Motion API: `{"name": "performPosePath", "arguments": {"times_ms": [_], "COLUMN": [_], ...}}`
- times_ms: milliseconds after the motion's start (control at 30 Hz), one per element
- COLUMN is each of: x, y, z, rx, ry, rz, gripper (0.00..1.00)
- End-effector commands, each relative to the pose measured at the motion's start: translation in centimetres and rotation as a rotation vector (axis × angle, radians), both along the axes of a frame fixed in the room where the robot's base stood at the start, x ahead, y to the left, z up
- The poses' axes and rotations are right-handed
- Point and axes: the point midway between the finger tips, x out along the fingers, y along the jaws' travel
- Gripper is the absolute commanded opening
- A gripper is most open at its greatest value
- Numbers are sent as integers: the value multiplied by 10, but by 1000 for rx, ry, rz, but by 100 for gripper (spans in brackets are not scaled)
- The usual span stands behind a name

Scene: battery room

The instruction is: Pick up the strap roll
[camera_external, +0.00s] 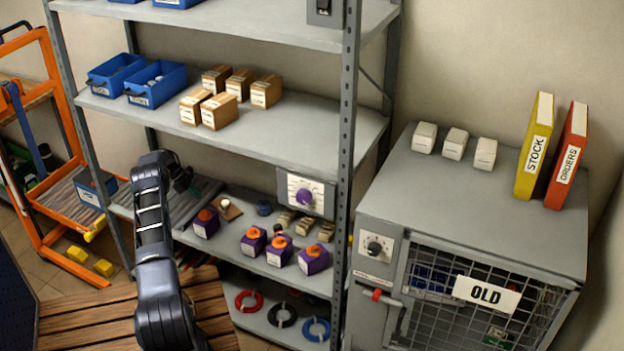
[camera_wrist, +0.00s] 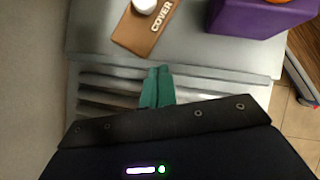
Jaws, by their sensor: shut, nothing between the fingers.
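A small dark blue round thing (camera_external: 264,208), which looks like the strap roll, sits on the middle shelf behind the purple boxes. It is too small to make out clearly, and I do not see it in the wrist view. My gripper (camera_external: 188,184) is at the left end of that shelf, left of the roll and apart from it. In the wrist view its green fingers (camera_wrist: 157,88) are together and empty, over a grey slatted surface (camera_wrist: 105,92).
A brown COVER plate (camera_wrist: 146,25) with a white knob lies just beyond my fingers, beside a purple box (camera_wrist: 240,18). Several orange-topped purple boxes (camera_external: 253,242) stand on this shelf (camera_external: 235,259). A rack post (camera_external: 347,150) and the shelf above (camera_external: 290,140) bound the space.

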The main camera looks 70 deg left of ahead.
Motion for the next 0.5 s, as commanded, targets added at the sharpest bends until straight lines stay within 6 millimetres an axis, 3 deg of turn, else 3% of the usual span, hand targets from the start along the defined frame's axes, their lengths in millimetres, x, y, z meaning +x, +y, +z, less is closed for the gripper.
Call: {"name": "performPosePath", "arguments": {"times_ms": [133, 500], "x": [-12, -16], "y": [6, 8], "z": [-1, 0], "rx": [0, 0], "ry": [0, 0], "rz": [0, -1], "gripper": [2, 75]}}
